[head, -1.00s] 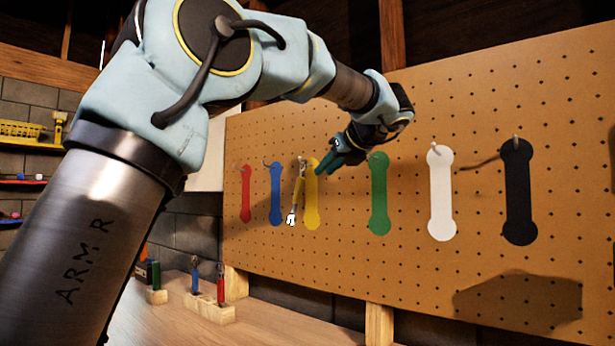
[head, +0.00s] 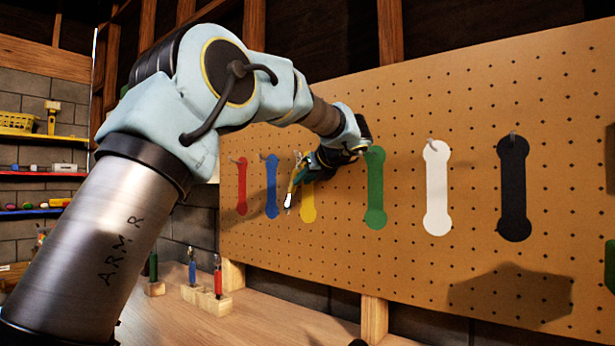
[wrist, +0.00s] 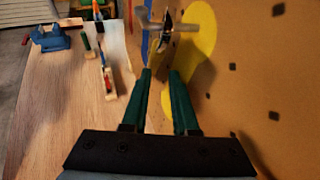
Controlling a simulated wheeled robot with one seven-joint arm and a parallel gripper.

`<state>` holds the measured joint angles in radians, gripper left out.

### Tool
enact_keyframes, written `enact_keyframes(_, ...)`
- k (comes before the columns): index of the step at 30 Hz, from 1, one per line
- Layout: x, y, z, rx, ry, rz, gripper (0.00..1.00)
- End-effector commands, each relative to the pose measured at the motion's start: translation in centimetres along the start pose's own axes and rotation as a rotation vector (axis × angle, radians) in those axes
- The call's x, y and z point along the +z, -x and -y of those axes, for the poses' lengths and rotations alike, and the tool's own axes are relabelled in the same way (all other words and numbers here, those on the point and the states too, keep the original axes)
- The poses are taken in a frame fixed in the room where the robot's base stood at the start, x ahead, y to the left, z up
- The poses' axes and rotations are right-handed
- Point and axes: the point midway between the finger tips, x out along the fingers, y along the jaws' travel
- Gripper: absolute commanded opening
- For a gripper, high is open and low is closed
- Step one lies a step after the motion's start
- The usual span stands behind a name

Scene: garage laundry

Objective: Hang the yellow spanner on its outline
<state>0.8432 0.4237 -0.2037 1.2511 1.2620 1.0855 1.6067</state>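The yellow spanner (head: 295,181) is at the yellow outline (head: 309,205) on the pegboard, tilted, with its silver lower end to the left of the outline. In the wrist view a silver end of the spanner (wrist: 166,20) shows at a light peg (wrist: 182,27), just beyond my fingertips. The yellow outline (wrist: 200,35) is behind and to the right of it.
Red (head: 242,190), blue (head: 272,190), green (head: 375,190), white (head: 437,190) and black (head: 514,190) outlines with pegs line the pegboard (head: 450,270). Tools stand in wooden blocks (head: 215,302) on the bench below. Shelves are at left.

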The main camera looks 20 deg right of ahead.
Motion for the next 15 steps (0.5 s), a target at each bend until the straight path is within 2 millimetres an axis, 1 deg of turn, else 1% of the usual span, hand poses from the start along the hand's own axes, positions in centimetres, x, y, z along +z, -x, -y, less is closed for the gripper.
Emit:
enact_keyframes(5,-0.02,-0.02,-0.01,0.0,0.0,0.0,0.28)
enact_keyframes(12,-0.01,0.0,0.0,0.0,0.0,0.0,0.0)
enact_keyframes(15,0.0,0.0,0.0,0.0,0.0,0.0,0.0)
